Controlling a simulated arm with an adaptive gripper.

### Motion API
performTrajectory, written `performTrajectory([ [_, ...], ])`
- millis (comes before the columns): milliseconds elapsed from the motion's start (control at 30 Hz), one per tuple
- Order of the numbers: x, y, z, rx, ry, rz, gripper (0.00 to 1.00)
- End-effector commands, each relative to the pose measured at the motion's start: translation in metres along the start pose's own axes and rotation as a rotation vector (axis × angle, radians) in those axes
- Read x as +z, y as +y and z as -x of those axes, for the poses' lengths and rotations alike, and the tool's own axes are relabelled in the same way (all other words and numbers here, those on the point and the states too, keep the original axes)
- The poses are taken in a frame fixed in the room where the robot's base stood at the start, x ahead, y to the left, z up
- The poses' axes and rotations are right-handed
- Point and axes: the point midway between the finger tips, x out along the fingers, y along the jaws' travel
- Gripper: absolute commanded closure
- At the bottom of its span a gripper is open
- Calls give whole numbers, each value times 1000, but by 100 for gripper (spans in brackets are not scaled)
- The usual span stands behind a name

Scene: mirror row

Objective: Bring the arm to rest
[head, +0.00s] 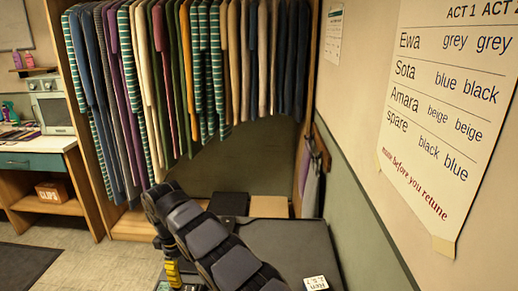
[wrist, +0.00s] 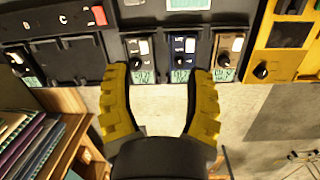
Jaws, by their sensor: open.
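My gripper (wrist: 162,75) shows in the wrist view with its two yellow ridged fingers spread wide. Only a pale surface shows between them, and nothing is held. The fingertips appear just below a row of small packs in a dark rack (wrist: 75,60): a black pack (wrist: 141,60), a blue pack (wrist: 183,58) and a tan pack (wrist: 230,47). I cannot tell how far the tips are from the packs. In the head view my dark arm reaches across the lower middle, and it is unclear how much of the gripper shows there.
Hanging garments (head: 200,70) fill a rail at the back. A dark tabletop (head: 290,245) lies right of my arm, with a small white label (head: 316,283). A paper chart (head: 450,110) is on the right wall. A counter (head: 35,147) stands at left. Yellow equipment (wrist: 288,60) is at the wrist view's right.

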Motion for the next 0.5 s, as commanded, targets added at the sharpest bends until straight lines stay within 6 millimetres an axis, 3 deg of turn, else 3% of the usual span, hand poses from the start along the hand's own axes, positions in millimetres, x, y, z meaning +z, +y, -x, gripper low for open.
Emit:
performTrajectory([
  [100, 64, 28, 27, 47, -84, -191, 46],
  [233, 133, 40, 57, 77, -144, -404, 46],
  [367, 199, 32, 85, 82, -179, -611, 46],
  [500, 261, 4, 110, 66, -191, -816, 46],
])
